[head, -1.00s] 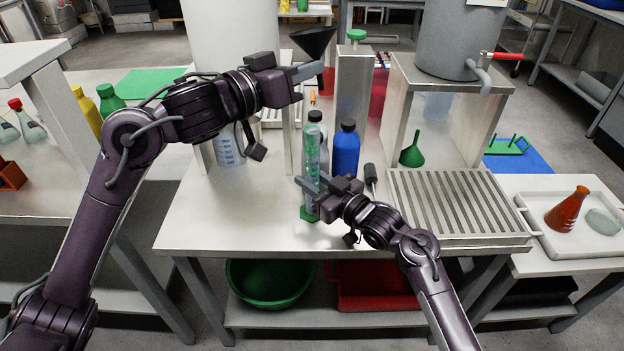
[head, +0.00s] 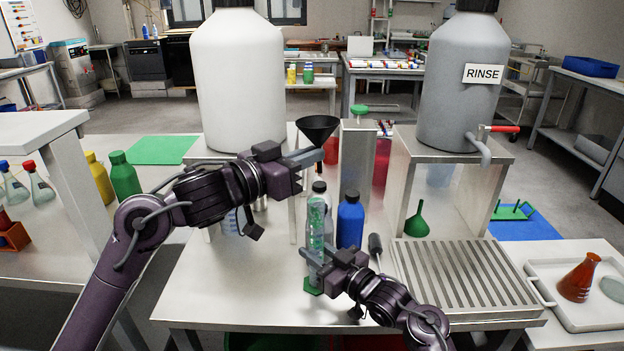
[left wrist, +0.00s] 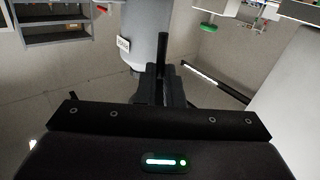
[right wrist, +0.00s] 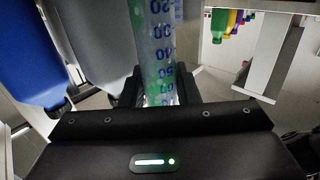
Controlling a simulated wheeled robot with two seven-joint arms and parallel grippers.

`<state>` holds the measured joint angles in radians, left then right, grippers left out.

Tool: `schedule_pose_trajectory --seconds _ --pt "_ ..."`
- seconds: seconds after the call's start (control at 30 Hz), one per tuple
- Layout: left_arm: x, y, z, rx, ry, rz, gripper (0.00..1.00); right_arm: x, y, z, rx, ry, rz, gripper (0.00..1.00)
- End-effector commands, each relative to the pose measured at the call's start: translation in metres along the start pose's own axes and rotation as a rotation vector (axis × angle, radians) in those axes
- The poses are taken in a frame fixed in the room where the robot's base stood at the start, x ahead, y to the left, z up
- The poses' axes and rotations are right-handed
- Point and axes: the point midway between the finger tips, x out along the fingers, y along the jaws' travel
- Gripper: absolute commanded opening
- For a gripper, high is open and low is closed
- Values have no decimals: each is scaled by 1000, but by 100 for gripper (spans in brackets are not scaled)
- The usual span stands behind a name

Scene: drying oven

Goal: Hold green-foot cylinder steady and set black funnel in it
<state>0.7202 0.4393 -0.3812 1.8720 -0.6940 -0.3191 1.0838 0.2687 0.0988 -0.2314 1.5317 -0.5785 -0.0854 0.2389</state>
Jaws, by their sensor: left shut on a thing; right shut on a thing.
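My left gripper (head: 306,157) is shut on the black funnel (head: 318,127), wide mouth up, in the head view. The funnel is held in the air higher in the picture than the cylinder; I cannot tell whether its stem lines up with the cylinder's mouth. The clear cylinder (head: 316,226) stands upright on the table on its green foot (head: 312,287). My right gripper (head: 314,256) is shut on the cylinder low on its body. The right wrist view shows the cylinder's blue scale (right wrist: 160,50) between the fingers. In the left wrist view the funnel is hard to make out.
A blue bottle (head: 350,224) and a dark-capped bottle stand close behind the cylinder. A green funnel (head: 417,222) and slatted rack (head: 455,275) are to the right. A metal post (head: 358,165) and large tanks (head: 238,80) stand behind. The table's front left is clear.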

Motion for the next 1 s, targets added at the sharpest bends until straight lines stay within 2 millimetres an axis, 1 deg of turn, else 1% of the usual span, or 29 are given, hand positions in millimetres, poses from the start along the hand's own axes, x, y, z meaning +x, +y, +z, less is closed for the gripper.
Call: schedule_pose_trajectory --seconds 0.03,0.17,0.47,0.57,1.0 --pt "0 -2 4 26 0 0 0 0 0 0 0 0 0 1" --pt "0 -4 8 71 4 4 0 0 0 0 0 -1 0 1" --pt "0 -5 8 74 4 4 0 0 0 0 0 -1 0 1" --pt "0 -5 11 74 3 4 0 0 0 0 0 -1 0 1" --pt "0 -7 41 72 3 3 0 0 0 0 0 -1 0 1"
